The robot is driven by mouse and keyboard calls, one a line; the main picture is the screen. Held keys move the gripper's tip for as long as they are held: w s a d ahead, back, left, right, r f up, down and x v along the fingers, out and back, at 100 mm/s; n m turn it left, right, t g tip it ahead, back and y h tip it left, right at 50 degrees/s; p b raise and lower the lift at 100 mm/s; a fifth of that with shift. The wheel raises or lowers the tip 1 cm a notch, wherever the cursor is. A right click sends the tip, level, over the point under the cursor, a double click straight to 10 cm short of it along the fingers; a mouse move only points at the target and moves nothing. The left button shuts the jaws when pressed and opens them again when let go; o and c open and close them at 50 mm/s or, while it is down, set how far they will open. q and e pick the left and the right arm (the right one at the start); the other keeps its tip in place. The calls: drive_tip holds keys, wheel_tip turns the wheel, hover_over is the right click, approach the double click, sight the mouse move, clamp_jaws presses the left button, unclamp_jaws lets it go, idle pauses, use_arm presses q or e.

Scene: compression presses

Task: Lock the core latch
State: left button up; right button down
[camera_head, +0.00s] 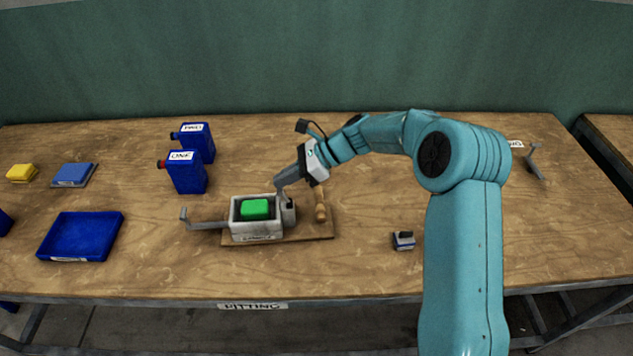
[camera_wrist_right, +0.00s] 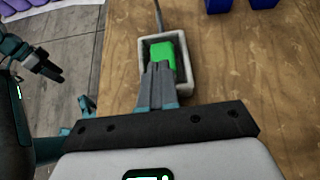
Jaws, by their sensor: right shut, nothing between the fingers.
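A pale open box (camera_head: 257,237) with a label sits on a thin board (camera_head: 310,232) on the bench. A green block (camera_head: 254,209) lies inside it; the box (camera_wrist_right: 185,85) and the block (camera_wrist_right: 162,58) also show in the right wrist view. A grey metal arm with an upright end (camera_head: 203,224) sticks out left of the box. A small grey post (camera_head: 289,212), possibly the latch, stands at the box's right end. My right gripper (camera_head: 279,186) is shut and empty just above this post; contact is unclear. Its fingers (camera_wrist_right: 158,83) overlap the box's near end in the wrist view. A dark gripper-like part, probably my left (camera_wrist_right: 48,70), shows there; its jaws are unclear.
A wooden handle (camera_head: 320,207) stands right of the box. Two blue canisters (camera_head: 186,174) (camera_head: 196,139) stand behind left. A blue tray (camera_head: 110,222) lies left. A small grey-blue block (camera_head: 403,240) lies right. Bench is clear in front of the box.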

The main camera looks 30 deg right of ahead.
drive_tip(key=shift+w+a+f, duration=0.15)
drive_tip(key=shift+w+a, duration=0.25)
drive_tip(key=shift+a, duration=0.3)
drive_tip(key=shift+s, duration=0.1)
drive_tip(key=shift+r, duration=0.2)
drive_tip(key=shift+r+p, duration=0.7)
drive_tip(key=shift+p, duration=0.05)
